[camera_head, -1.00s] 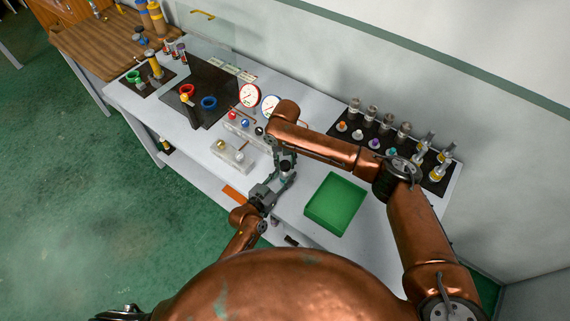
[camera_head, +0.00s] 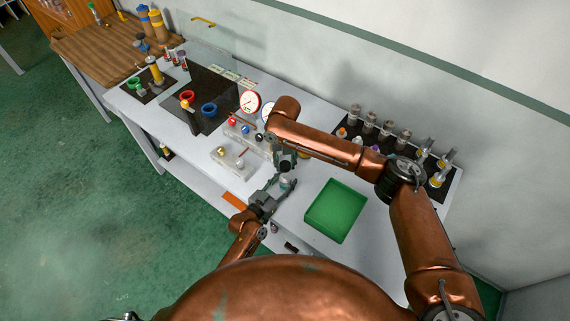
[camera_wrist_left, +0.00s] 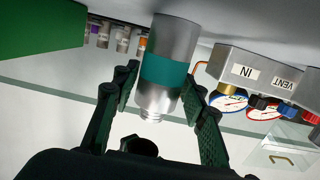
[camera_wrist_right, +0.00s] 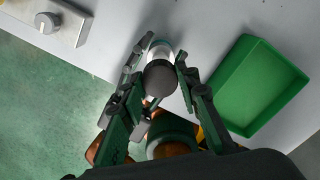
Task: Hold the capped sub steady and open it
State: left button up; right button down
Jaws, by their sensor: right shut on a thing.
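The sub (camera_wrist_left: 168,65) is a silver cylinder with a teal band. Its bare threaded end (camera_wrist_left: 151,115) shows in the left wrist view. My left gripper (camera_wrist_left: 166,88) has its fingers on both sides of the band and appears shut on the sub. In the head view the left gripper (camera_head: 283,189) is at the table's front side. My right gripper (camera_wrist_right: 161,62) is shut on a dark round cap (camera_wrist_right: 160,79), just above the sub. The cap is apart from the threads. The gap between them is partly hidden by the fingers.
A green tray (camera_head: 309,212) lies right of the grippers. A valve block with gauges (camera_head: 250,102) and a clear fixture (camera_head: 235,159) stand to the left. A dark rack (camera_head: 440,194) with several silver subs is at the back right. Bare table lies around the tray.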

pick_arm(q)
jog(key=shift+o, duration=1.4)
